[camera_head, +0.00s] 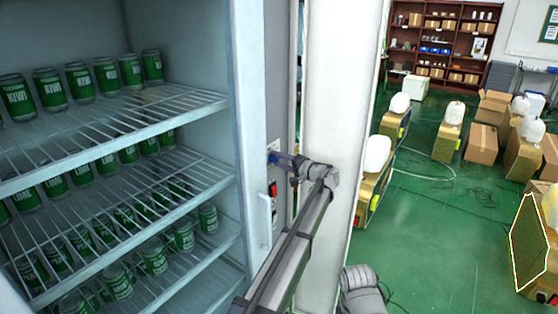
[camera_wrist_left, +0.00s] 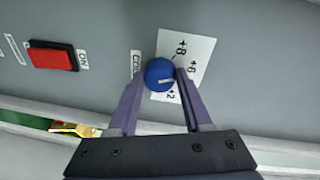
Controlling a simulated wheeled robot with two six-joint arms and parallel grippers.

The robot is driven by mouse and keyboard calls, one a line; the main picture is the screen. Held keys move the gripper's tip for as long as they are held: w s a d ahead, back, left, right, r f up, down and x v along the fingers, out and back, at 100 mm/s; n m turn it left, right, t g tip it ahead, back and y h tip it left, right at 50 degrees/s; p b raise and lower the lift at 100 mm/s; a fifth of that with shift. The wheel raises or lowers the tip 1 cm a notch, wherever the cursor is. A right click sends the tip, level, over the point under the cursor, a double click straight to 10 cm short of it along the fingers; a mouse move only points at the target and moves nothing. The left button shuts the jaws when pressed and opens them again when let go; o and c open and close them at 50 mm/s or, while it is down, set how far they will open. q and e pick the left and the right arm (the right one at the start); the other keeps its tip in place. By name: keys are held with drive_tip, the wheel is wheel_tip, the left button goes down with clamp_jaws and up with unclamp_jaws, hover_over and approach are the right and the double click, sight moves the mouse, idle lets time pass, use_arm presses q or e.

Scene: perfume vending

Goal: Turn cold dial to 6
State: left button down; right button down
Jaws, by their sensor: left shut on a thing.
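The cold dial (camera_wrist_left: 159,73) is a round blue knob with a pale pointer line, on a grey panel in the left wrist view. A white label (camera_wrist_left: 186,50) beside it reads +8, +6 and +2; part of the scale is hidden by a finger. The pointer line faces right, toward the stretch between +6 and +2. My left gripper (camera_wrist_left: 160,78) has its purple fingers shut on the dial, one on each side. In the head view, my left gripper (camera_head: 285,160) reaches the narrow side panel of the fridge.
A red ON switch (camera_wrist_left: 52,56) sits left of the dial. A brass-coloured piece (camera_wrist_left: 76,129) shows below the panel. In the head view, wire shelves (camera_head: 120,117) of green cans stand left. Boxes (camera_head: 481,143) and white jugs stand on the green floor at right.

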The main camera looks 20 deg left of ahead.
idle(0.3)
use_arm(q)
drive_tip(key=shift+c, duration=1.7)
unclamp_jaws()
drive_tip(key=shift+d, duration=0.15)
drive_tip(key=v, duration=0.7)
drive_tip(key=shift+s+d+p, duration=0.15)
drive_tip(key=shift+d+p, duration=0.1)
drive_tip(key=shift+p, duration=0.1)
drive_tip(key=shift+f, duration=0.1)
